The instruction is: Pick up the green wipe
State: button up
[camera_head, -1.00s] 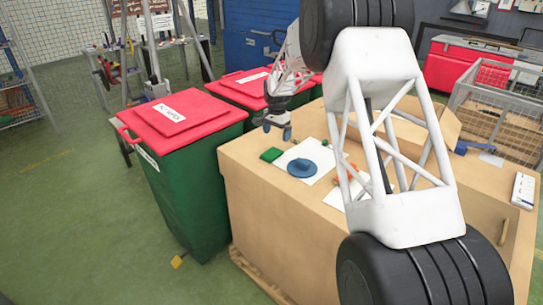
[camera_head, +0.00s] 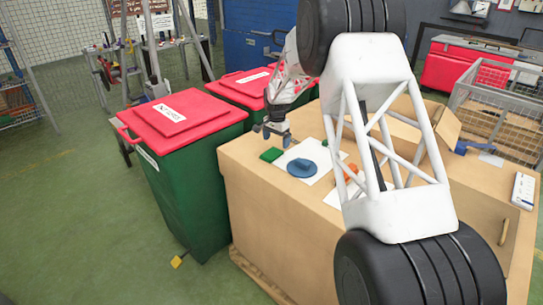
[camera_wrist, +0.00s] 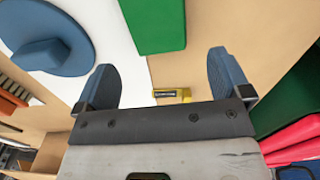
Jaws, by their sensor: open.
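The green wipe (camera_head: 271,155) lies flat near the left edge of the wooden box top, beside a white sheet. In the wrist view the green wipe (camera_wrist: 154,24) shows at the top centre, beyond the fingertips and partly cut off by the frame edge. My gripper (camera_head: 270,132) is above the box top, just behind the wipe in the head view.
A blue round turntable piece (camera_head: 302,168) sits on the white sheet (camera_head: 322,160). A small yellow labelled item (camera_wrist: 172,95) lies near my fingers. An orange item (camera_head: 350,172) is to the right. Green bins with red lids (camera_head: 172,117) stand left of the box.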

aim_at(276, 150)
jog(key=shift+a+f, duration=0.15)
jog(key=shift+f, duration=2.15)
jog(key=c, duration=1)
jog(key=shift+r, duration=0.15)
jog(key=shift+r, duration=1.4)
jog(key=shift+s+r, duration=0.25)
jog(key=shift+r, duration=0.05)
jog(key=s, duration=0.5)
jog(key=s+d+r, duration=0.1)
jog(key=s, duration=0.4)
jog(key=s+d, duration=0.1)
jog(key=s, duration=0.4)
jog(key=shift+s+d+r, duration=0.15)
jog(key=shift+s+d, duration=0.05)
jog(key=shift+d, duration=0.05)
